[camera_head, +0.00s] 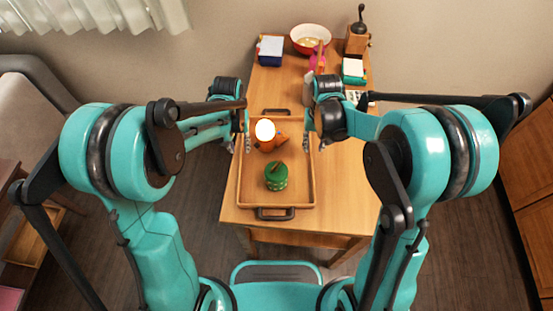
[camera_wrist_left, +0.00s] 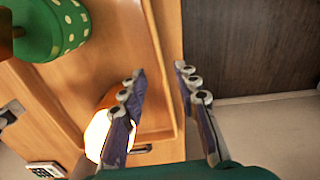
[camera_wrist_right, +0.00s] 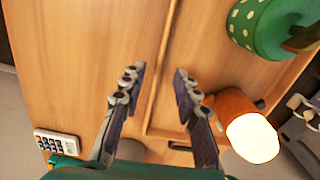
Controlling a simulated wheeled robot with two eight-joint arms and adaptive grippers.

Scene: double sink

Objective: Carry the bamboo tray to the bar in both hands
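The bamboo tray (camera_head: 300,188) lies flat on the wooden table, with dark handles at its near and far ends. A green polka-dotted pot (camera_head: 276,178) and an orange cup-like thing with a bright white top (camera_head: 265,131) stand in it. My left gripper (camera_head: 247,142) is open at the tray's left long side; in the left wrist view its fingers (camera_wrist_left: 160,72) stand either side of the tray wall. My right gripper (camera_head: 307,142) is open at the right long side; its fingers (camera_wrist_right: 158,70) also straddle the wall. Contact with the wall cannot be told.
At the table's far end are a red-rimmed bowl (camera_head: 311,38), a blue box (camera_head: 270,50), a pepper mill or grinder (camera_head: 357,38), a green-and-white box (camera_head: 354,70) and a pink item (camera_head: 317,57). A calculator-like pad (camera_wrist_right: 57,142) lies right of the tray. Table right of the tray's near half is clear.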

